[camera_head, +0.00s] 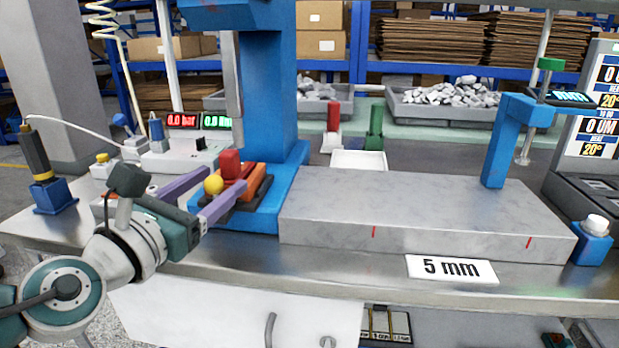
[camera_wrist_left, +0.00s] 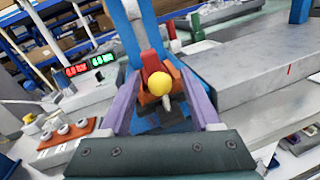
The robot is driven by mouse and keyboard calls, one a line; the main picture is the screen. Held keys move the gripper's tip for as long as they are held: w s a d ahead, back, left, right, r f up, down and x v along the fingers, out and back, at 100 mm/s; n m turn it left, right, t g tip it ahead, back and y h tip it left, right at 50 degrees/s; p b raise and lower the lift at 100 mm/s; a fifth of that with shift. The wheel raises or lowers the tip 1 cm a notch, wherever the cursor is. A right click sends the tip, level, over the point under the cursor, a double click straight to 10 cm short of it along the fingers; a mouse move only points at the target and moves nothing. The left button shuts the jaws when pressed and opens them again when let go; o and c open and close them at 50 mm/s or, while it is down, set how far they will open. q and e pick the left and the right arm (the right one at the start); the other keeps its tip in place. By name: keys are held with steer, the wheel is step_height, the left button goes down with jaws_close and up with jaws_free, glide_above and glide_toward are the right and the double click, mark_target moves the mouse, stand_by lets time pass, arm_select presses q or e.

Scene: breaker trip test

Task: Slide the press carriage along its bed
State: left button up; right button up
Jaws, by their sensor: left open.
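The press carriage (camera_head: 256,182) is an orange block with a red block (camera_head: 230,163) on it and a yellow ball knob (camera_head: 213,185) at its front. It sits on a dark bed on the blue press base (camera_head: 262,218). My left gripper (camera_head: 227,178) is open, its purple fingers pointing at the carriage. In the left wrist view, the yellow knob (camera_wrist_left: 158,83) lies between the spread fingers, with the orange carriage (camera_wrist_left: 148,102) just behind. I cannot tell whether either finger touches it. The bed is mostly hidden by the fingers and carriage. My right gripper is out of view.
A grey stone slab (camera_head: 420,205) with a blue stand (camera_head: 495,140) fills the bench to the right, behind a "5 mm" card (camera_head: 451,268). The blue press column (camera_head: 268,90) rises behind the carriage. A display box (camera_head: 185,155) stands to the left.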

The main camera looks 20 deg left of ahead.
arm_select(q)
steer(key=shift+w, duration=0.1)
jaws_close()
stand_by(0.5)
stand_by(0.9)
